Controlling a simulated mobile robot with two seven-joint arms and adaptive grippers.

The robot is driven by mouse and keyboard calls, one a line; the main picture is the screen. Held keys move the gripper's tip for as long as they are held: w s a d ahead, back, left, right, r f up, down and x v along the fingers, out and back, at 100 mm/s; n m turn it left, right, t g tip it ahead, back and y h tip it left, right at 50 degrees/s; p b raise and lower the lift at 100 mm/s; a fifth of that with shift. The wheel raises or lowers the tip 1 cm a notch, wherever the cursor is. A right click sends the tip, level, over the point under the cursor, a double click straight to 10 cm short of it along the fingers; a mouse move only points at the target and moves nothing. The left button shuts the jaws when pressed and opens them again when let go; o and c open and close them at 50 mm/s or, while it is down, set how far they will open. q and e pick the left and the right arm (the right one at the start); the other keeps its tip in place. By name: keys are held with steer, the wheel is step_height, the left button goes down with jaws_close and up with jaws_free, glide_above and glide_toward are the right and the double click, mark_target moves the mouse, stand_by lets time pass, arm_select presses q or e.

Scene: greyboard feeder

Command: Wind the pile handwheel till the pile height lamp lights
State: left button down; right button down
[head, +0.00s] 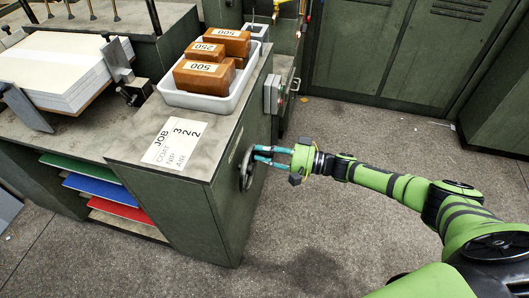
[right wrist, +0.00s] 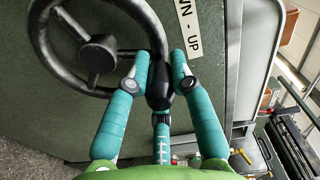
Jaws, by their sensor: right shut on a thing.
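The pile handwheel (head: 246,169) is a black wheel on the side of the green cabinet, seen nearly edge-on in the head view. In the right wrist view the handwheel (right wrist: 97,54) shows its hub, spokes and part of its rim. My right gripper (head: 270,155) has its teal fingers at the wheel. In the right wrist view the right gripper (right wrist: 160,72) is shut on the wheel's black handle (right wrist: 159,88), at the right of the rim. A white label (right wrist: 187,25) beside the wheel reads "WN - UP", its start cut off. I cannot make out the pile height lamp. My left gripper is out of view.
A stack of pale board (head: 55,65) lies at the upper left. A white tray (head: 220,103) of brown blocks and a job card (head: 174,140) sit on the cabinet top. A grey switch box (head: 272,94) juts from the cabinet side beyond the wheel. The floor at right is clear.

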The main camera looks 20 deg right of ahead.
steer(key=shift+w+d, duration=0.1)
steer(key=shift+w, duration=0.05)
steer(key=c, duration=1.1)
jaws_free()
steer(key=v, duration=1.2)
